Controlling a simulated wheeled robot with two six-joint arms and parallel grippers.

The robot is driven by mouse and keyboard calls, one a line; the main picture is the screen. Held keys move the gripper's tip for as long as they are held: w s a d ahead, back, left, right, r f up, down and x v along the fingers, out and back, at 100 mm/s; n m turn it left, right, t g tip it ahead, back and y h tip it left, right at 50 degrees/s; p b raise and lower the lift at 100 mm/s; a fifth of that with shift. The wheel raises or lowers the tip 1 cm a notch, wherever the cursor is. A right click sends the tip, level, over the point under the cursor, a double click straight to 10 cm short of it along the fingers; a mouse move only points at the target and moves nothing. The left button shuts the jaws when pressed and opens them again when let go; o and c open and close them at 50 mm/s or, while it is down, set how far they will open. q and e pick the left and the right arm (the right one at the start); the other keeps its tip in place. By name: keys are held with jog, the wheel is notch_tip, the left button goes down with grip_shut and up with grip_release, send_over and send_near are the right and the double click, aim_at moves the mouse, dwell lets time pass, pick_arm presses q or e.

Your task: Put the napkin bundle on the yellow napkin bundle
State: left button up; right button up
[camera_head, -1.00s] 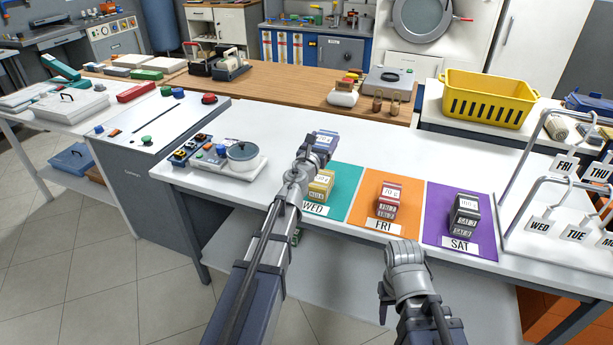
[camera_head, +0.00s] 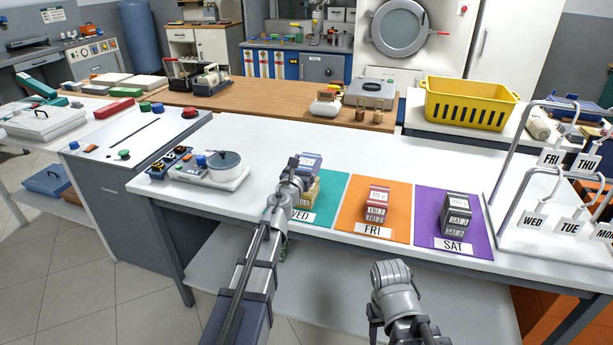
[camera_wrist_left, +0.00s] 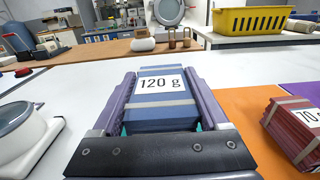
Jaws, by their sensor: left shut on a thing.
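My left gripper (camera_head: 298,172) is shut on a blue napkin bundle (camera_head: 311,160) with a white label. In the left wrist view the bundle (camera_wrist_left: 160,110) sits between both fingers and its label reads 120 g. The yellow napkin bundle (camera_head: 311,191) is on the teal WED mat (camera_head: 334,194), directly below the blue one in the head view and partly hidden by my gripper. Whether the two touch I cannot tell. My right gripper (camera_head: 391,275) is low in front of the table; its fingers are not clear.
A red bundle (camera_head: 376,205) stands on the orange FRI mat (camera_head: 355,191), and a dark bundle (camera_head: 456,214) on the purple SAT mat (camera_head: 429,205). A scale with a round pan (camera_head: 224,162) is left of the WED mat. A hanger rack (camera_head: 497,172) stands at right.

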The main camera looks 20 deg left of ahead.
pick_arm(q)
jog(key=shift+f+b, duration=1.45)
jog(key=shift+f, duration=0.3)
jog(key=shift+f, duration=0.15)
jog(key=o, duration=1.3)
jog(key=shift+o, duration=0.2)
jog(key=shift+s+r, duration=0.1)
jog(key=shift+r, duration=0.15)
jog(key=s, duration=1.1)
jog(key=shift+s+a, duration=0.2)
jog(key=shift+s, duration=0.2)
